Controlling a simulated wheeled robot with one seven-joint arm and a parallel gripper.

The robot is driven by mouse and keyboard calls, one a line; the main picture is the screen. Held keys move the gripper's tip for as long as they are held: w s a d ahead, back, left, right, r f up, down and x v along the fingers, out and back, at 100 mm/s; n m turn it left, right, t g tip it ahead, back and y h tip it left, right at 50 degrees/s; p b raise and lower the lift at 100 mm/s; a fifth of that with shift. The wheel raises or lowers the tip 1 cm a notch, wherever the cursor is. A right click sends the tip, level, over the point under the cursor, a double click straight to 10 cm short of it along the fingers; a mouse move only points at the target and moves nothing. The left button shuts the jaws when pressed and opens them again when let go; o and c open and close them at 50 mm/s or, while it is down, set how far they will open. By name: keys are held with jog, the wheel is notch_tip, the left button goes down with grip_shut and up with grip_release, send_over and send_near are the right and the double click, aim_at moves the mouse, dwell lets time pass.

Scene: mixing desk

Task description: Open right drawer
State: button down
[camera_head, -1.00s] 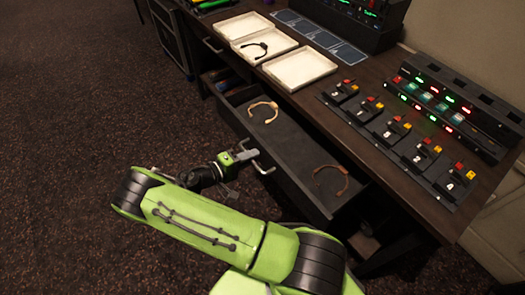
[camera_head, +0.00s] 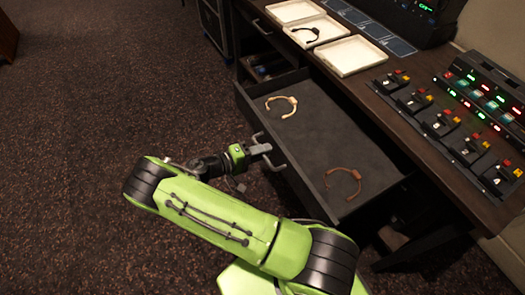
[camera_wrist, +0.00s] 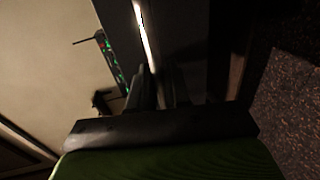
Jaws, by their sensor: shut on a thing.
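The right drawer (camera_head: 325,125) is pulled well out from under the desk in the head view, and its dark interior shows. A cream headset-like band (camera_head: 283,106) and a brown one (camera_head: 343,182) lie inside it. My gripper (camera_head: 278,160) is at the middle of the drawer's front edge, shut on the drawer handle. The handle itself is mostly hidden by the fingers. In the dark wrist view, the fingers (camera_wrist: 160,88) reach toward the drawer front, and the grip is hard to make out.
The desk top (camera_head: 375,100) holds white trays (camera_head: 350,56), one with a dark band, and control panels (camera_head: 480,105) with lit buttons. A shelf opening (camera_head: 265,68) lies left of the drawer. Open carpet (camera_head: 110,90) lies to the left.

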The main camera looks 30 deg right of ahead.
jog(key=c, duration=1.3)
grip_release()
jog(key=p+v, duration=0.2)
jog(key=v, duration=1.3)
jog(key=shift+w+a, duration=0.1)
jog(key=shift+a, duration=0.25)
